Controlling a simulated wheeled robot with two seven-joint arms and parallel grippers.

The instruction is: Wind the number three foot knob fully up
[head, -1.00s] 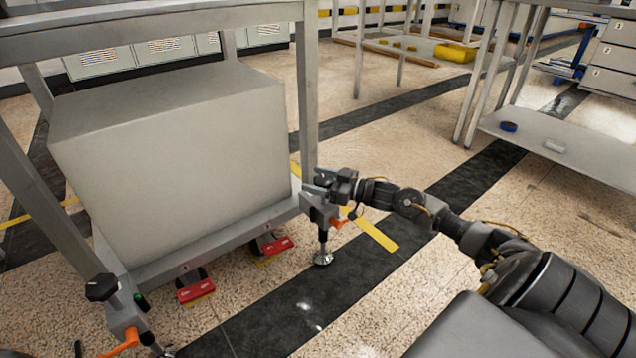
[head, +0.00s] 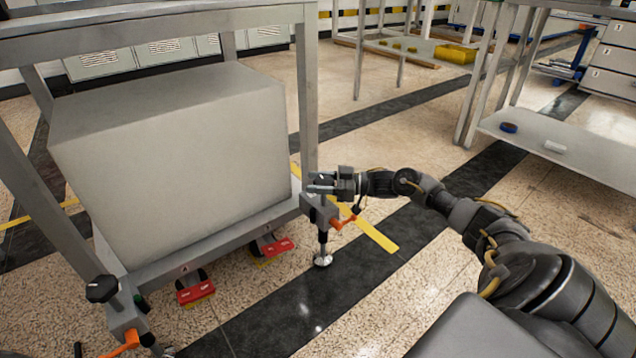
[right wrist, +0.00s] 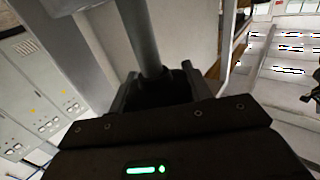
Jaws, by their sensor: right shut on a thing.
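My right gripper (head: 322,184) is shut on the dark foot knob (right wrist: 165,90) at the top of the frame's right front corner foot. The fingers cover most of the knob in the head view; in the right wrist view it sits dark between the two fingers. Below it, the foot's grey bracket (head: 318,212) has an orange lever (head: 343,222). A thin stem runs down to a round metal pad (head: 323,259) at the floor; any gap beneath it is too small to tell. No number on the knob is readable. My left gripper is not in view.
The grey frame (head: 308,90) carries a large grey box (head: 170,150). Another black foot knob (head: 101,288) and orange lever (head: 122,344) are at the near left corner. Red wheel pedals (head: 195,291) stick out below. A bench shelf (head: 560,150) stands right; the floor between is open.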

